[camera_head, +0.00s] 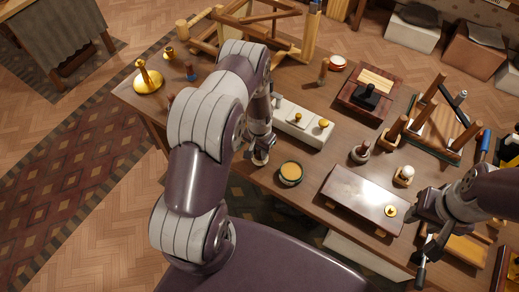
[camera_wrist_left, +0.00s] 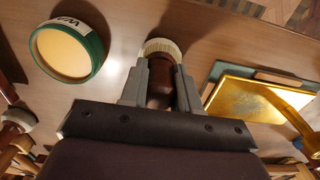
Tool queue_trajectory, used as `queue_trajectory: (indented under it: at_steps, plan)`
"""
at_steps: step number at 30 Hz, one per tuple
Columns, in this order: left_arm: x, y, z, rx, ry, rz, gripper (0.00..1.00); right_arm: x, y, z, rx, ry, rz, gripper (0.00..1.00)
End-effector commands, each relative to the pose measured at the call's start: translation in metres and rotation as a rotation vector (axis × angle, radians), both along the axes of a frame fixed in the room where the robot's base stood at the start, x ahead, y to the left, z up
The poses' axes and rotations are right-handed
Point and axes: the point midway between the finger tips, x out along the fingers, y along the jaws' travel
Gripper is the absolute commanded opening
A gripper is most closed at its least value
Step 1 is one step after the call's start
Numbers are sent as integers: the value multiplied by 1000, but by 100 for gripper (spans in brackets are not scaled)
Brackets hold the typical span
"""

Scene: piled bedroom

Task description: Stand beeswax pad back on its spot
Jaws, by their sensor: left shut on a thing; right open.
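My left gripper (camera_head: 261,146) is shut on a dark brown handle with a pale, ridged round end, which I take to be the beeswax pad (camera_wrist_left: 158,47). In the left wrist view its pale end points away from my fingers (camera_wrist_left: 160,85), toward the tabletop. In the head view only its pale lower end (camera_head: 260,160) shows beneath the gripper. I cannot tell whether it touches the table. A green-rimmed round tin with yellow wax (camera_head: 291,173) stands nearby, and it also shows in the left wrist view (camera_wrist_left: 68,50). My right gripper (camera_head: 428,222) is open at the right.
The wooden table (camera_head: 245,190) is crowded. A knobbed grey-based tool (camera_head: 360,152) and a white-topped piece (camera_head: 404,176) stand right.

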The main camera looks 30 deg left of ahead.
Motion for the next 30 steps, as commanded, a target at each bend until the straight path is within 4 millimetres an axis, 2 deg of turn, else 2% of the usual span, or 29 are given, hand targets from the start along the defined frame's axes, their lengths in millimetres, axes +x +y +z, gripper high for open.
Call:
queue_trajectory:
  at_steps: [13, 14, 16, 17, 26, 30]
  plan:
    - [0, 0, -7, 0, 0, 0, 0, 0, 0, -6, 0, 0, 0, 43]
    - [0, 0, -7, 0, 0, 0, 34, 0, 0, -6, 0, 0, 0, 43]
    - [0, 0, -7, 0, 0, 0, 57, 0, 0, -6, 0, 0, 0, 43]
    - [0, 0, -7, 0, 0, 0, 61, 0, 0, -6, 0, 0, 0, 43]
    - [0, 0, -5, 0, 0, 0, 61, 0, 0, -5, 0, 0, 0, 43]
    - [0, 0, 6, 0, 0, 0, 61, 0, 0, 5, 0, 0, 0, 43]
